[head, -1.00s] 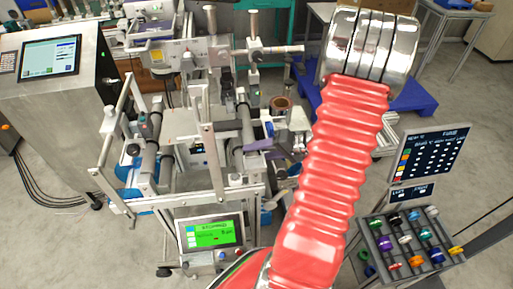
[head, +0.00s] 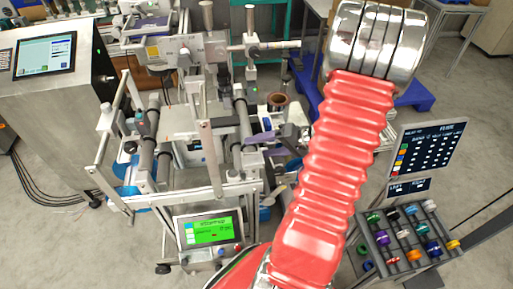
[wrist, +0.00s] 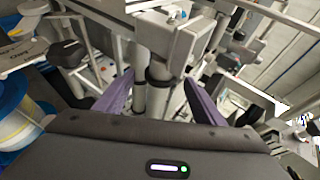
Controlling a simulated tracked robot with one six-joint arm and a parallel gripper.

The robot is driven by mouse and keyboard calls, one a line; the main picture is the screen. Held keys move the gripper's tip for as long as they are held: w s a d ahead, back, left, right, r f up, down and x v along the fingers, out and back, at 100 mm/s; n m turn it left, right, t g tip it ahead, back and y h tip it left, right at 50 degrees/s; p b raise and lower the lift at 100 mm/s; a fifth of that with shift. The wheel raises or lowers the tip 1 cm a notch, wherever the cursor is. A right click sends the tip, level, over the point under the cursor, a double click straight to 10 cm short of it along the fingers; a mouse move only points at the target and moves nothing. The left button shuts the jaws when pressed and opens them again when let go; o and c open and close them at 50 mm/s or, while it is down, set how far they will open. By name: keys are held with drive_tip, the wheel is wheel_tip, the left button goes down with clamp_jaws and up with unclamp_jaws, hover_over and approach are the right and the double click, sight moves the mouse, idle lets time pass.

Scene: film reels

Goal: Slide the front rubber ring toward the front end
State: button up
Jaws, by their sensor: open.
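In the wrist view a pale grey shaft (wrist: 156,100) of the machine runs up the middle, with a black rubber ring (wrist: 158,72) around it. My gripper (wrist: 158,82) is open, with one purple finger on each side of the shaft. The ring shows between and just beyond the fingertips; I cannot tell whether they touch anything. In the head view my gripper (head: 262,141) is beside the machine's right-hand shaft (head: 241,110). Rings there are too small and partly covered to tell front from rear.
My red sleeved arm covers the head view's centre right. The machine's frame and left roller (head: 148,145) stand left of my gripper. A green-lit screen (head: 210,230) is in front. A rack of coloured spools (head: 408,238) is at right. A blue-edged reel (wrist: 18,120) is close in the wrist view.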

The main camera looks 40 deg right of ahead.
drive_tip(key=v, duration=1.1)
drive_tip(key=shift+s+r, duration=0.15)
drive_tip(key=shift+s, duration=0.05)
drive_tip(key=shift+d, duration=0.1)
drive_tip(key=s+a+f+m+g, duration=0.2)
drive_tip(key=s+a+m+g, duration=0.15)
drive_tip(key=a+g, duration=0.35)
drive_tip(key=w+a+r+n+h, duration=0.1)
drive_tip(key=a+r+n, duration=0.3)
drive_tip(key=a, duration=0.4)
drive_tip(key=w+a+r+n+t+h, duration=0.1)
drive_tip(key=w+a+r+n+h, duration=0.1)
drive_tip(key=a+r, duration=0.5)
drive_tip(key=w+a+r+n+t+h, duration=0.1)
drive_tip(key=a+r+n, duration=0.4)
drive_tip(key=a, duration=0.6)
drive_tip(key=shift+w+a+r+n+h, duration=0.2)
drive_tip(key=shift+w+n+h, duration=0.25)
drive_tip(key=shift+n+h, duration=0.5)
drive_tip(key=shift+d, duration=0.1)
